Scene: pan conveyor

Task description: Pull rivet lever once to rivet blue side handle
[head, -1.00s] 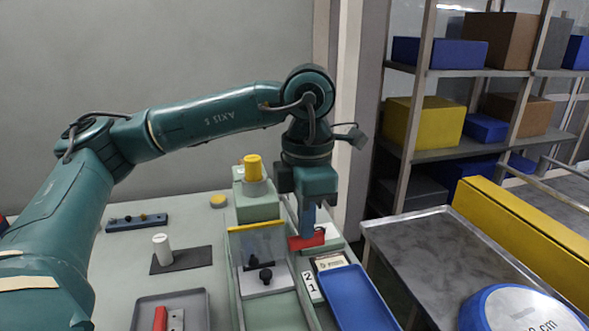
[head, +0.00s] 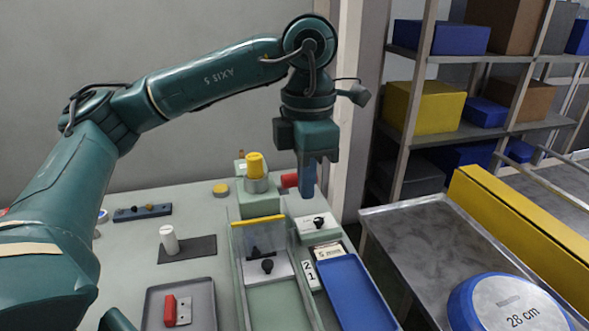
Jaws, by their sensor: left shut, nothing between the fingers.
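The rivet lever's red grip (head: 290,180) stands raised behind the press, right of its yellow cap (head: 255,165). My left gripper (head: 308,194) is shut and empty, pointing down beside the red grip. Its fingers overlap the grip's right end in the picture; I cannot tell whether they touch it. The green press body (head: 258,204) stands behind a clear guard with a yellow top edge (head: 258,220). I cannot make out a blue side handle. My right gripper is out of view.
A white block with a black knob (head: 318,223) and an empty blue tray (head: 355,290) lie right of the press. A grey tray (head: 205,298) at lower left holds a red handle piece (head: 170,308). A "28 cm" blue-rimmed round piece (head: 512,308) is at lower right.

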